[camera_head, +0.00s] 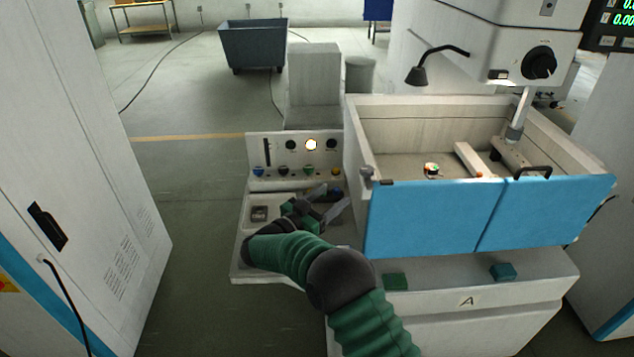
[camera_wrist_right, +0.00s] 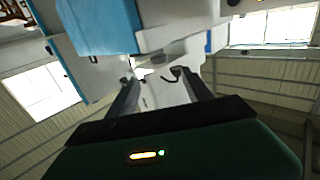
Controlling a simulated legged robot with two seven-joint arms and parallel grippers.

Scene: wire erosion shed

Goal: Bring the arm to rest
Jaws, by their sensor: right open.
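My right arm (camera_head: 300,260), in green sleeves, comes up from the bottom of the head view. Its right gripper (camera_head: 334,198) is beside the control panel (camera_head: 290,158) and left of the machine's tank. The jaws are open and nothing shows between them. In the right wrist view the two dark fingers (camera_wrist_right: 160,88) stand apart, with machine parts behind them, blurred and tilted. My left gripper is in neither view.
The tank (camera_head: 440,115) has blue front doors (camera_head: 430,222). A black lamp (camera_head: 418,75) hangs above it. A white cabinet (camera_head: 80,140) stands at left. A grey bin (camera_head: 253,45) is at the back. The floor (camera_head: 185,165) between cabinet and machine is clear.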

